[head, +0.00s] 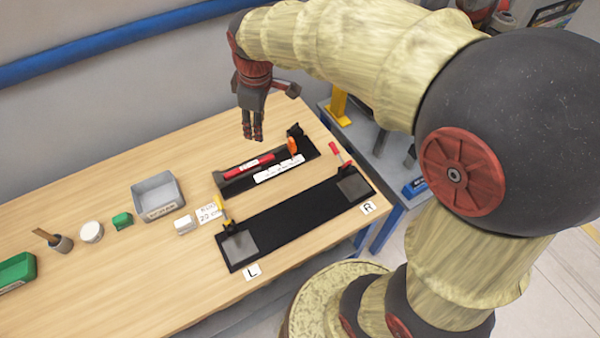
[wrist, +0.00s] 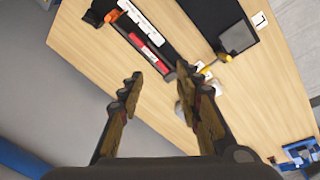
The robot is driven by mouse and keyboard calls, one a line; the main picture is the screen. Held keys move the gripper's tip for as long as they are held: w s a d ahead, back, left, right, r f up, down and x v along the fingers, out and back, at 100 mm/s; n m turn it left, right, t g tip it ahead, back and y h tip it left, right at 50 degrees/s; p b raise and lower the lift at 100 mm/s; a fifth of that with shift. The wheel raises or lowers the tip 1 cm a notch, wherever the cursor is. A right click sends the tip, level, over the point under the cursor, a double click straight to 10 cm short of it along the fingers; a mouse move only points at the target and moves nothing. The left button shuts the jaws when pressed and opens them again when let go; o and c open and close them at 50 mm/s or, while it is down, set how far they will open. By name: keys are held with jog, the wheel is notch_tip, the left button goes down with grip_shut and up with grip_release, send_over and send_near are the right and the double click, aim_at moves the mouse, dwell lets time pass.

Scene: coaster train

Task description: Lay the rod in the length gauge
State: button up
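The red rod (head: 238,165) has a white label on it and lies along the trough of the black length gauge (head: 227,188). It also shows in the wrist view (wrist: 145,48). The gauge has a white scale strip (head: 280,168) along its front and an orange piece (head: 292,146) near its right end. My gripper (head: 254,138) hangs above and behind the gauge, fingers pointing down, apart from the rod. In the wrist view my gripper (wrist: 157,80) is open, with nothing between the fingers.
A long black fixture (head: 290,217) with grey end pads, marked L and R, lies in front of the gauge. A grey bin (head: 158,196), a "20 cm" card (head: 209,212), a white block (head: 184,225) and a green block (head: 122,221) stand left. The table's left front is clear.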

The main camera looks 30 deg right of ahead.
jog(key=s+r+m+t, duration=0.3)
jog(key=s+m, duration=0.6)
jog(key=s, duration=1.2)
jog(key=shift+s+r+m, duration=0.25)
jog(key=shift+r+m, duration=0.15)
jog(key=shift+r, duration=0.3)
notch_tip(320, 180, down, 8)
jog(key=b, duration=0.8)
jog(key=shift+f, duration=0.2)
